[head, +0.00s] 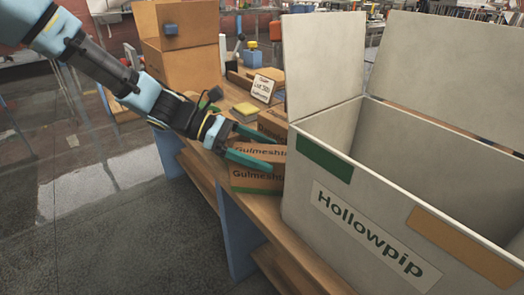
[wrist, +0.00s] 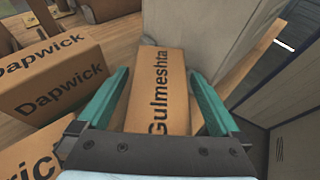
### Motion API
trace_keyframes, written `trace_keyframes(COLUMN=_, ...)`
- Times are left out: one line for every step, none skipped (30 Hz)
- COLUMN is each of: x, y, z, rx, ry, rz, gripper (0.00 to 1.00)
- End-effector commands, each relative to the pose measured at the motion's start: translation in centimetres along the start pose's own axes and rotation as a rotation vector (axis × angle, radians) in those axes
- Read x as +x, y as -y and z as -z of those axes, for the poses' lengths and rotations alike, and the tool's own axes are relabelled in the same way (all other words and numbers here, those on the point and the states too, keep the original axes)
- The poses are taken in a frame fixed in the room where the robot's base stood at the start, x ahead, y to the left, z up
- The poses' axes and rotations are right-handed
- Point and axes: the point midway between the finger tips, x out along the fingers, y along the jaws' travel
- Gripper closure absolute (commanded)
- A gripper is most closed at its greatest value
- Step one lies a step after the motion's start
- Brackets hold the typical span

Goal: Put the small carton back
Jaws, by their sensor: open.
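A brown carton marked Gulmeshta (head: 262,152) is on the wooden table beside the large Hollowpip box; the same name shows on two faces. In the wrist view, the Gulmeshta carton (wrist: 160,92) lies between the two teal fingers of my gripper (wrist: 161,76). My gripper (head: 271,155) is open, its fingers reaching over the carton in the head view. I cannot tell whether the fingers touch it. The fingers and palm hide part of the carton. No label says which carton is the small one.
The large open Hollowpip box (head: 335,205) stands close on the right with flaps raised. A Dapwick carton (wrist: 60,85) and another partly seen carton (wrist: 30,155) are left of the fingers. A card sign (head: 262,88) and a tall brown box (head: 187,65) stand farther back.

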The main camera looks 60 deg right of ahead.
Motion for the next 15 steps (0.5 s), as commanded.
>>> trace_keyframes(x=-0.2, y=0.0, z=0.0, rx=0.0, ry=-0.001, rz=-0.001, gripper=0.0)
trace_keyframes(x=-0.4, y=-0.1, z=0.0, rx=0.001, ry=-0.001, rz=-0.002, gripper=0.0)
trace_keyframes(x=-0.7, y=-0.1, z=0.1, rx=0.001, ry=-0.002, rz=-0.003, gripper=0.0)
trace_keyframes(x=-1.1, y=-0.1, z=0.1, rx=0.001, ry=-0.002, rz=-0.003, gripper=0.0)
trace_keyframes(x=-1.5, y=-0.1, z=0.1, rx=0.001, ry=-0.002, rz=-0.003, gripper=0.0)
trace_keyframes(x=-2.2, y=-0.1, z=0.1, rx=0.001, ry=-0.002, rz=-0.005, gripper=0.0)
trace_keyframes(x=-2.8, y=-0.1, z=0.1, rx=0.001, ry=-0.002, rz=-0.005, gripper=0.0)
trace_keyframes(x=-3.4, y=-0.1, z=0.1, rx=0.002, ry=-0.002, rz=-0.005, gripper=0.0)
trace_keyframes(x=-4.2, y=-0.1, z=0.1, rx=0.002, ry=-0.003, rz=-0.006, gripper=0.0)
trace_keyframes(x=-4.9, y=-0.1, z=0.1, rx=0.001, ry=-0.002, rz=-0.005, gripper=0.0)
trace_keyframes(x=-5.5, y=-0.1, z=0.1, rx=0.001, ry=-0.002, rz=-0.006, gripper=0.0)
trace_keyframes(x=-6.4, y=-0.2, z=0.1, rx=0.003, ry=-0.003, rz=-0.006, gripper=0.0)
trace_keyframes(x=-7.1, y=-0.1, z=0.1, rx=0.002, ry=-0.003, rz=-0.006, gripper=0.0)
trace_keyframes(x=-7.7, y=-0.1, z=0.1, rx=0.001, ry=-0.002, rz=-0.005, gripper=0.0)
trace_keyframes(x=-8.4, y=-0.1, z=0.1, rx=0.001, ry=-0.002, rz=-0.006, gripper=0.0)
